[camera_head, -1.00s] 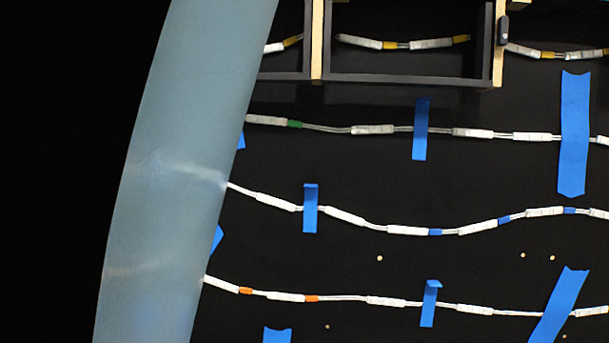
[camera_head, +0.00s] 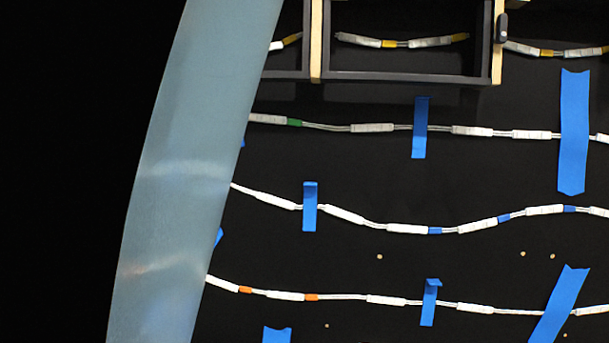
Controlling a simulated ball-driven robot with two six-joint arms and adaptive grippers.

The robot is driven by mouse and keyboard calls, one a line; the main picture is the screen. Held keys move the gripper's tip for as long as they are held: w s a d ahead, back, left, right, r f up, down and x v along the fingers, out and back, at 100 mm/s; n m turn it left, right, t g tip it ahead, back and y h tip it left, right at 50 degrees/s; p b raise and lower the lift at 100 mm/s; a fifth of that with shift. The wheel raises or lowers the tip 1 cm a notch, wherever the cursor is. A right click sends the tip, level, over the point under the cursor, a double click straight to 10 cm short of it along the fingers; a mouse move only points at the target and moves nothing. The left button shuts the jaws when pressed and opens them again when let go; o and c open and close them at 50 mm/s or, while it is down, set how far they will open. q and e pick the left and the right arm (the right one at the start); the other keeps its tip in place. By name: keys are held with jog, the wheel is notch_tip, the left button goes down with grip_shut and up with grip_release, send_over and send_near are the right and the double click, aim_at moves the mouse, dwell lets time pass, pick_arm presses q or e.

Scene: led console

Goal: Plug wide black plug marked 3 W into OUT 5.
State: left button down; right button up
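Neither of my grippers is in view. I see no plug marked 3 W and no label OUT 5 that I can read. A small dark, rounded piece (camera_head: 502,27) sits on an upright wooden strip at the top right; I cannot tell what it is. Strands of white segments run across a black panel (camera_head: 350,260). The top strand (camera_head: 453,39) has yellow segments, the second (camera_head: 373,128) a green one, the third (camera_head: 407,229) blue ones and the lowest (camera_head: 385,300) orange ones.
A wide grey-blue curved band (camera_head: 185,190) fills the left, with faint streaks on it; it covers the strands' left ends. Blue tape strips (camera_head: 574,130) cross the strands. A dark frame (camera_head: 405,78) with wooden strips stands at the top. The far left is plain black.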

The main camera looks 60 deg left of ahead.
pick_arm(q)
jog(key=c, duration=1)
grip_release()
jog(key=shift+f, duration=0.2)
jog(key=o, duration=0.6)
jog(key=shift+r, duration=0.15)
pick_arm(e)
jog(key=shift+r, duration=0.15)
pick_arm(q)
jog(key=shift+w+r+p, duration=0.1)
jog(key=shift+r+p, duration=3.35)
jog(key=shift+p, duration=0.15)
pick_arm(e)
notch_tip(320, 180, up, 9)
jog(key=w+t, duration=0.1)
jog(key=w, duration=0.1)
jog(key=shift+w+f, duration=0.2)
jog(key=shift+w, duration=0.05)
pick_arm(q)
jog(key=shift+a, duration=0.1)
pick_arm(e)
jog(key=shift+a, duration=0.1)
